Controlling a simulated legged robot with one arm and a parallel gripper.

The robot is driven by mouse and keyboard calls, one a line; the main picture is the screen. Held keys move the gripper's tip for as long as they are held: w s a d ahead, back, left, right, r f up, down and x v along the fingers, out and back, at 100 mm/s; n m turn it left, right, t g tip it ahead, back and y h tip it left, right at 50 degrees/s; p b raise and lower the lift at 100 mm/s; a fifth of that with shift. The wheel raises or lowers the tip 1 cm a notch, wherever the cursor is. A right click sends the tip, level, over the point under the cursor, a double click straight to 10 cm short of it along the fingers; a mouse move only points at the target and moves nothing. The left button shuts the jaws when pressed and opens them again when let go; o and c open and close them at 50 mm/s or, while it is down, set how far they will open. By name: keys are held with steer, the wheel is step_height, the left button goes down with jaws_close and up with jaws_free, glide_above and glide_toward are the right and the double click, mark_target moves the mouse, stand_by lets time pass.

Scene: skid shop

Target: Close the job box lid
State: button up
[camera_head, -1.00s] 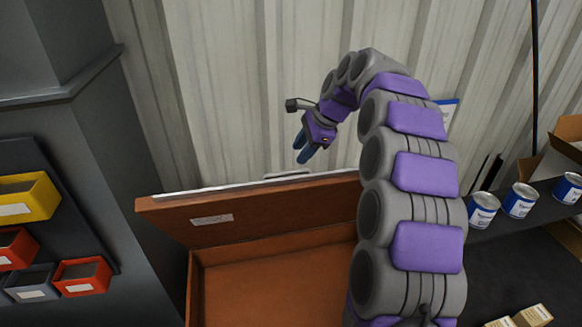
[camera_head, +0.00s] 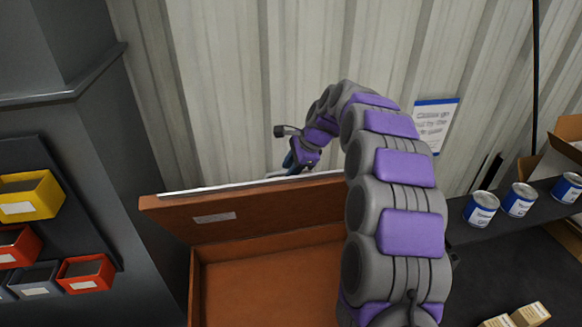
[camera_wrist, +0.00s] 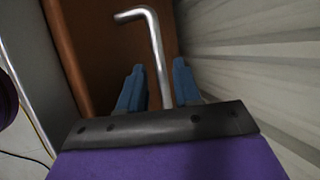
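The job box (camera_head: 270,277) is an open orange-brown box in the lower middle of the head view. Its lid (camera_head: 270,212) stands raised at the back, with a small white label on its inner face. My gripper (camera_head: 292,163) is at the lid's top edge, on the wall side, its fingertips partly hidden there. In the wrist view my gripper's two blue fingers (camera_wrist: 158,85) are apart, and a bent metal handle (camera_wrist: 155,50) runs between them. The fingers do not visibly clamp it. The lid (camera_wrist: 70,50) also shows as a brown panel beside the handle.
A corrugated wall (camera_head: 230,80) stands close behind the lid. A dark cabinet with yellow, red and grey bins (camera_head: 30,197) is at the left. Blue and white cans (camera_head: 481,208) and a cardboard box (camera_head: 555,140) stand on a shelf at the right.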

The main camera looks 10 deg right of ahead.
steer(key=shift+d, duration=0.95)
jaws_close()
steer(key=shift+a, duration=0.1)
